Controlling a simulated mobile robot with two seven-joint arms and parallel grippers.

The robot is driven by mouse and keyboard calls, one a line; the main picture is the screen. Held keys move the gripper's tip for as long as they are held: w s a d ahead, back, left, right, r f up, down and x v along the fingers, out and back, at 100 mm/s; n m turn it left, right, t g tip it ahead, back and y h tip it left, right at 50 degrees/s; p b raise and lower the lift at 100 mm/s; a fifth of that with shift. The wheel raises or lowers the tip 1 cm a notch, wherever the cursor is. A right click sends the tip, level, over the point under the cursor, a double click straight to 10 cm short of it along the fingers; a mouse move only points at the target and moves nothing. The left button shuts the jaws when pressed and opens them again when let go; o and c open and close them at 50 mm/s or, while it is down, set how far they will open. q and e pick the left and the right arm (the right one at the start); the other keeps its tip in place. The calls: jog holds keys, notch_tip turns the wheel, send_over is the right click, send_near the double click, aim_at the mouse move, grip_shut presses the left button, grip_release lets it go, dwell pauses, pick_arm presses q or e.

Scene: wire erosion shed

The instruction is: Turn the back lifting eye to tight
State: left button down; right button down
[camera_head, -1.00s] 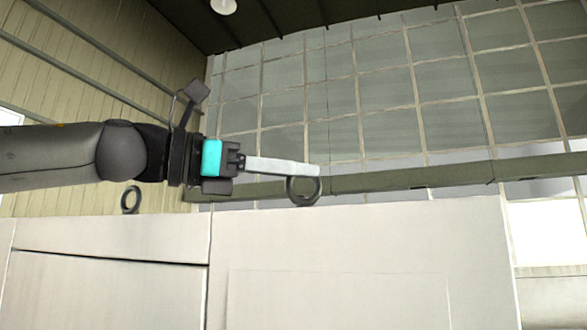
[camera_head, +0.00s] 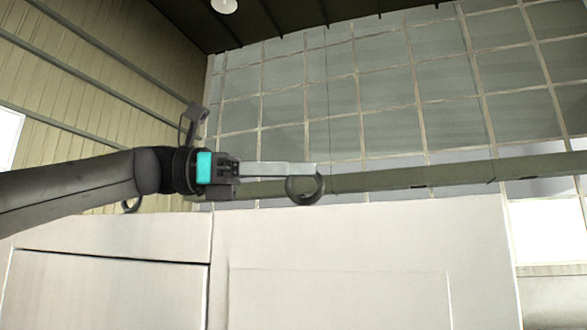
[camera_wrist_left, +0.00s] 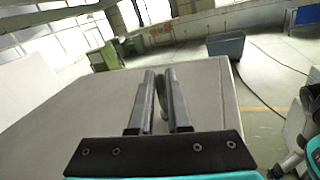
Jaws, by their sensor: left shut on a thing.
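A dark ring-shaped lifting eye (camera_head: 304,199) stands on the top edge of a large pale machine housing (camera_head: 360,240). My left gripper (camera_head: 312,170) comes in level from the left, with its long fingers at the upper part of this ring. In the left wrist view the fingers (camera_wrist_left: 161,82) are nearly parallel and shut on the eye, a thin grey curved piece (camera_wrist_left: 162,105) between them. A second lifting eye (camera_head: 131,205) stands further left, its upper part hidden behind my left forearm. Which eye is the back one is unclear. My right gripper is not in view.
The housing top is flat and clear around the held eye in the left wrist view. Beyond its edge a dark bin (camera_wrist_left: 226,45) stands on the floor, with a cable (camera_wrist_left: 262,90) nearby. A gridded window wall (camera_head: 400,100) is behind.

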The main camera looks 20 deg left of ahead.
pick_arm(q)
jog(key=shift+r, duration=0.1)
jog(key=c, duration=0.9)
grip_release()
jog(key=shift+a, duration=0.1)
jog(key=v, duration=1.5)
